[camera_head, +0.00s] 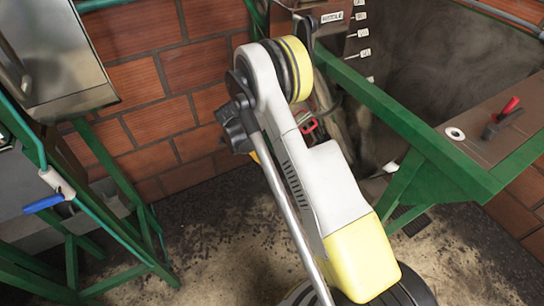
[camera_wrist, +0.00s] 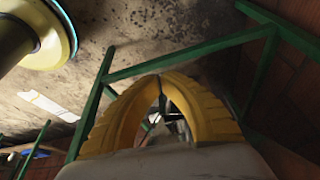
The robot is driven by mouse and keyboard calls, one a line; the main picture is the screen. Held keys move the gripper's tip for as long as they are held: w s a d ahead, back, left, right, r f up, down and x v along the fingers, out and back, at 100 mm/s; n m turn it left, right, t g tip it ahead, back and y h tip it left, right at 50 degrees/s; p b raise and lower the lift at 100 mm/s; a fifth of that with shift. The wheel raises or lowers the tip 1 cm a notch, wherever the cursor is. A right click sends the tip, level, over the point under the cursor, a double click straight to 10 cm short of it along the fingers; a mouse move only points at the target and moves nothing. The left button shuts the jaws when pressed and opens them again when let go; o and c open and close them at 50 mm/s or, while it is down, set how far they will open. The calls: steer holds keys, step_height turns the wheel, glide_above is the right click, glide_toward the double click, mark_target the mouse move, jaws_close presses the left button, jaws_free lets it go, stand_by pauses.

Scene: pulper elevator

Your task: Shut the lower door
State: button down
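I cannot pick out the lower door for certain in either view. My arm covers the middle of the head view, and the space behind it is partly hidden. My gripper (camera_wrist: 161,82) shows in the wrist view as two ribbed yellow fingers. They curve together and their tips meet or nearly meet, with nothing seen held between them. In the head view the gripper is mostly hidden behind my arm. A small red part (camera_head: 309,126) shows just beside the arm there.
A green frame (camera_head: 400,115) crosses the right side, with a brown panel (camera_head: 480,150) bearing a red-handled lever (camera_head: 508,106). A metal box (camera_head: 60,60) and green stand (camera_head: 120,225) with a blue-handled valve (camera_head: 43,203) are at left. Brick wall behind; dirty floor (camera_head: 215,240) is open.

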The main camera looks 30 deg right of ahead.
steer(key=d+f+b, duration=0.5)
steer(key=d+f, duration=0.2)
steer(key=f, duration=0.2)
steer(key=shift+s+d+b, duration=0.2)
steer(key=shift+s+b, duration=0.1)
steer(key=shift+s, duration=0.15)
